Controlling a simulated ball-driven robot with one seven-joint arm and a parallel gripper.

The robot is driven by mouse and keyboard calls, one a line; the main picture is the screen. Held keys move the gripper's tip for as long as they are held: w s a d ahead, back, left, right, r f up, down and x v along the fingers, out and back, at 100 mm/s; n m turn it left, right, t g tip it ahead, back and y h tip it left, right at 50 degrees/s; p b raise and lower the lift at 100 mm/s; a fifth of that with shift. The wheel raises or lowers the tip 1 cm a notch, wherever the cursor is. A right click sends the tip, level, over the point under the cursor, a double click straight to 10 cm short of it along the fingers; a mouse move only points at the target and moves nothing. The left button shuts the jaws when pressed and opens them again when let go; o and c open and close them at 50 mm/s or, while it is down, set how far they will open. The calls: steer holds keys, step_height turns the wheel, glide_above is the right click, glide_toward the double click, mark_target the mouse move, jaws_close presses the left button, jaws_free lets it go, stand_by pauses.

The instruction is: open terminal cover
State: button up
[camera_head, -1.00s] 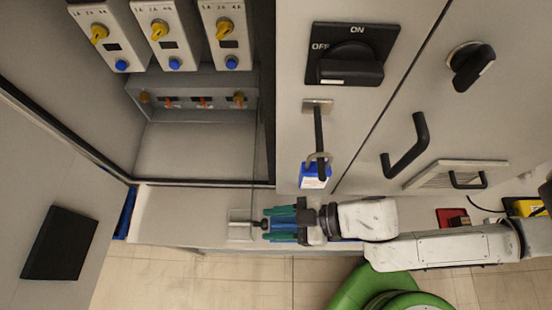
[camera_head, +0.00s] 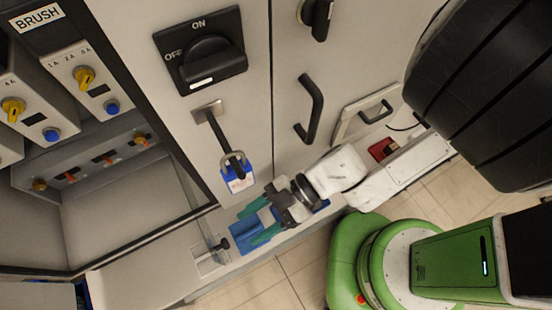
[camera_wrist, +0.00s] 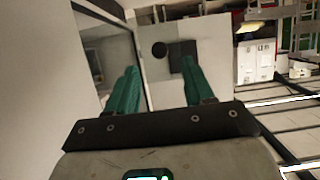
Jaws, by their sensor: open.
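In the head view, a clear plate (camera_head: 207,260) with a black knob (camera_head: 223,244) stands at the lower edge of the open cabinet bay. I take it as part of the terminal cover; the clear panel's outline is faint, so its angle is hard to tell. My gripper (camera_head: 247,227) is to the right of the knob, with its teal fingers apart and empty. A small gap shows between fingertips and knob. In the wrist view, the fingers (camera_wrist: 160,85) are spread, and the round black knob (camera_wrist: 159,48) shows ahead between them, apart from them.
Above the bay's terminal row (camera_head: 105,158) are switch modules with yellow knobs (camera_head: 85,77). A padlock (camera_head: 236,175) hangs from a bar near my gripper. The ON/OFF switch (camera_head: 205,60) and a black door handle (camera_head: 312,108) stick out. Tiled floor (camera_head: 262,288) is below.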

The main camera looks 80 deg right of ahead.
steer(key=p+v, duration=0.3)
steer(key=v, duration=0.2)
steer(key=shift+r+p, duration=0.1)
steer(key=shift+p, duration=0.3)
stand_by(0.5)
